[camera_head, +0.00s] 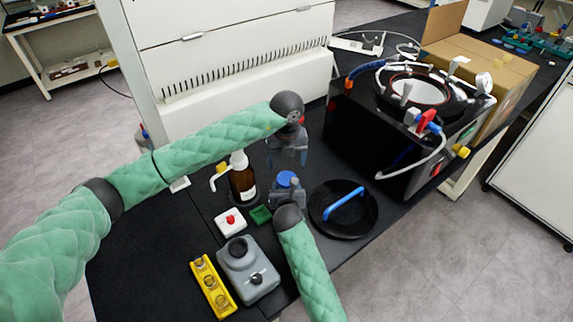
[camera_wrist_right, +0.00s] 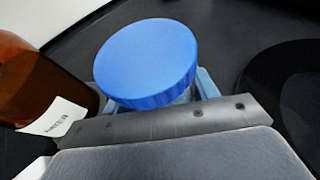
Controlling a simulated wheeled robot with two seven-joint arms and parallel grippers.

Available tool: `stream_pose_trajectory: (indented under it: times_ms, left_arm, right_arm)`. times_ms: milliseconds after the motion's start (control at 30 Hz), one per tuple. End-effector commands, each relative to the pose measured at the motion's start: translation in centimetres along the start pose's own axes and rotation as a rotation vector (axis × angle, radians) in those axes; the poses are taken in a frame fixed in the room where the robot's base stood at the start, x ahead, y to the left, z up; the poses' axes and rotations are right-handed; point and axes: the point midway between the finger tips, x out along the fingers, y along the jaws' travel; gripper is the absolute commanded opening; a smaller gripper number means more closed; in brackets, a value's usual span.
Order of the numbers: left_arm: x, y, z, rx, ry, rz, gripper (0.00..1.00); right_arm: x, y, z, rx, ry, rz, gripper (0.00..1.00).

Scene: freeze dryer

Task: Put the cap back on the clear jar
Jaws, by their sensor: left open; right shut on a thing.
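The blue cap (camera_head: 286,178) rests on top of the clear jar in the head view. In the right wrist view the cap (camera_wrist_right: 148,62) fills the middle, and a strip of the clear jar (camera_wrist_right: 183,98) shows under its rim. I cannot tell whether the cap is screwed down. My right gripper (camera_head: 287,192) is shut around the jar below the cap, its pale blue fingers on either side. My left gripper (camera_head: 287,160) is open and empty, pointing down just above and behind the cap, apart from it.
A brown pump bottle (camera_head: 242,184) stands close on the left. A black round lid with a blue handle (camera_head: 343,218) lies on the right. A red-button box (camera_head: 230,223), a grey device (camera_head: 248,270) and a yellow rack (camera_head: 212,287) are in front. The black freeze dryer (camera_head: 375,135) stands behind right.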

Motion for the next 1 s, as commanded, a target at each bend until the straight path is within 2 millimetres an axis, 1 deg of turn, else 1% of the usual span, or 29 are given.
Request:
stream_pose_trajectory:
  times_ms: [100, 200, 600, 767, 867, 1000]
  left_arm:
    - [-0.8, 0.0, 0.0, -0.072, 0.001, 0.001, 0.76]
    - [-1.2, 0.1, 0.0, -0.102, 0.0, 0.0, 0.76]
    - [-1.0, 0.1, 0.0, -0.105, 0.001, 0.001, 0.76]
    - [-0.1, 0.1, -0.1, -0.105, 0.002, 0.002, 0.76]
    - [0.9, 0.1, 0.0, -0.106, 0.001, 0.001, 0.76]
    - [2.8, 0.1, -0.1, -0.105, 0.003, 0.002, 0.76]
  right_arm:
    - [0.0, 0.0, -0.1, 0.0, 0.001, 0.0, 0.0]
    - [0.0, 0.0, -0.1, 0.0, 0.001, 0.0, 0.0]
    - [0.0, 0.0, -0.1, 0.0, 0.001, 0.0, 0.0]
    - [0.0, 0.0, -0.1, 0.0, 0.001, 0.0, 0.0]
    - [0.0, 0.0, -0.1, 0.0, 0.001, 0.0, 0.0]
    - [0.0, 0.0, -0.1, 0.0, 0.001, 0.0, 0.0]
